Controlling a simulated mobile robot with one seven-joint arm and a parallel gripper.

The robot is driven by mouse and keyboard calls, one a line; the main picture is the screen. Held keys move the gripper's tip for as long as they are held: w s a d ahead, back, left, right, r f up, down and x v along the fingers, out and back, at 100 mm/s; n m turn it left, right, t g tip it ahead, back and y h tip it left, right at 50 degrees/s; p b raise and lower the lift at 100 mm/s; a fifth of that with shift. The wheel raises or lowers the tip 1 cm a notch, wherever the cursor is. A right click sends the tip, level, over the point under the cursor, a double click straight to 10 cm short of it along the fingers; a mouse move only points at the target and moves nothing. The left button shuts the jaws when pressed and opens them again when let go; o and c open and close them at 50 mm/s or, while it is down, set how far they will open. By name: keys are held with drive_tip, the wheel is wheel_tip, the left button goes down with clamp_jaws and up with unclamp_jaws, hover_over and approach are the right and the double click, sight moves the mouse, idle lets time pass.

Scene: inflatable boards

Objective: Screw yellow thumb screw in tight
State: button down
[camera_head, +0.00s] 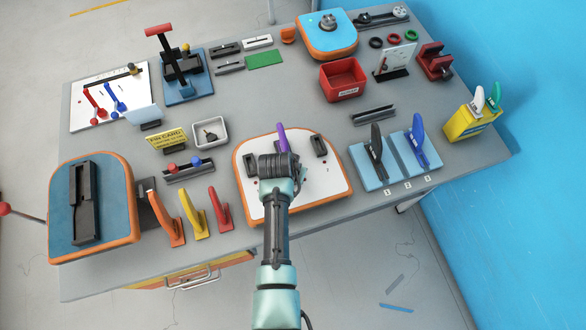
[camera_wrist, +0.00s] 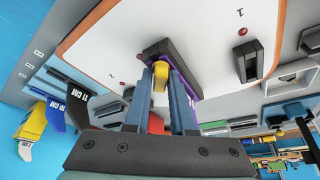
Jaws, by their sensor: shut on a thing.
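The yellow thumb screw (camera_wrist: 160,72) shows in the wrist view between the two fingertips of my gripper (camera_wrist: 160,78), which is shut on it. The screw sits against a black and purple piece (camera_wrist: 189,82) on the white inflatable board (camera_wrist: 112,58). How deep its thread sits is hidden. In the head view my gripper hides the screw. There, the purple piece (camera_head: 282,137) sticks out behind my wrist, above the white board with the orange rim (camera_head: 338,187).
Black blocks (camera_head: 319,146) stand on the same board. Two blue stands (camera_head: 371,171) with upright handles are at its right. Red, yellow and orange clamps (camera_head: 192,213) stand at its left. A red bin (camera_head: 343,80) is behind it. A blue inflatable board (camera_head: 117,200) lies at the far left.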

drive_tip(key=m+b, duration=0.1)
drive_tip(key=m, duration=0.1)
drive_tip(key=shift+f+m+g+h, duration=0.15)
drive_tip(key=shift+m+g+h, duration=0.15)
drive_tip(key=shift+g+h, duration=0.1)
drive_tip(key=shift+m, duration=0.4)
drive_tip(key=shift+m+g+h+b, duration=0.35)
drive_tip(key=shift+m+b, duration=0.25)
drive_tip(key=shift+m, duration=0.4)
drive_tip(key=shift+m+h+b, duration=0.25)
drive_tip(key=shift+m+b, duration=0.05)
drive_tip(key=shift+m, duration=0.4)
